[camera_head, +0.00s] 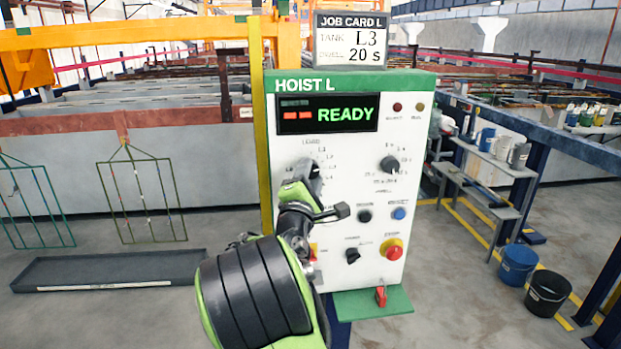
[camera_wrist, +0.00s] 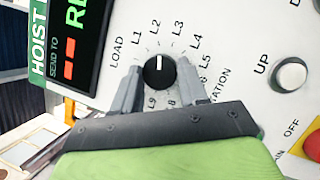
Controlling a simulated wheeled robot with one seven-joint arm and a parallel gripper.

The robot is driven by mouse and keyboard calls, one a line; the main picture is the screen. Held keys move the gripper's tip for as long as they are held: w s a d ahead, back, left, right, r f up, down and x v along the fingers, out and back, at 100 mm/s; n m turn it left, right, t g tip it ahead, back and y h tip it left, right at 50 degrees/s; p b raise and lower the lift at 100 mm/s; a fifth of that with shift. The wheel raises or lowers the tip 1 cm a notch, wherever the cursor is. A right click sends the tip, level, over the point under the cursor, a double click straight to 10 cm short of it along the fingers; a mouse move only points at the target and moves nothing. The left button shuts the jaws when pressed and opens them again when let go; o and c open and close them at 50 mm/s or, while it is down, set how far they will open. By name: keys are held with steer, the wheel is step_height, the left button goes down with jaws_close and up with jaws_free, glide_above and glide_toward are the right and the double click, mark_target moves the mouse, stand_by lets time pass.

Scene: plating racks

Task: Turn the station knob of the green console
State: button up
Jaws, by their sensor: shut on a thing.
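The green console (camera_head: 350,82) is headed HOIST L and has a white face with a display reading READY. Its station knob (camera_wrist: 159,73) is black with a white pointer line, ringed by LOAD, L1, L2, L3, L4, L5 and further marks. The pointer is at about L2. My gripper (camera_wrist: 158,85) is shut on the knob, one finger on each side. In the head view the knob (camera_head: 315,168) is partly hidden by my gripper (camera_head: 308,182). A job card (camera_head: 350,40) on top reads TANK L3, 20 s.
A second dial (camera_head: 390,164) sits right of the station knob. Below are a blue button (camera_head: 399,213), a red stop button (camera_head: 392,250) and a small black switch (camera_head: 352,255). Buckets (camera_head: 517,264) stand on the floor at right; wire racks (camera_head: 141,200) hang at left.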

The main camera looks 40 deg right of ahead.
steer(key=shift+r+m+g, duration=0.2)
steer(key=shift+m+g, duration=0.4)
steer(key=shift+m, duration=1.2)
steer(key=o, duration=1)
steer(key=shift+o, duration=0.2)
steer(key=shift+f, duration=0.1)
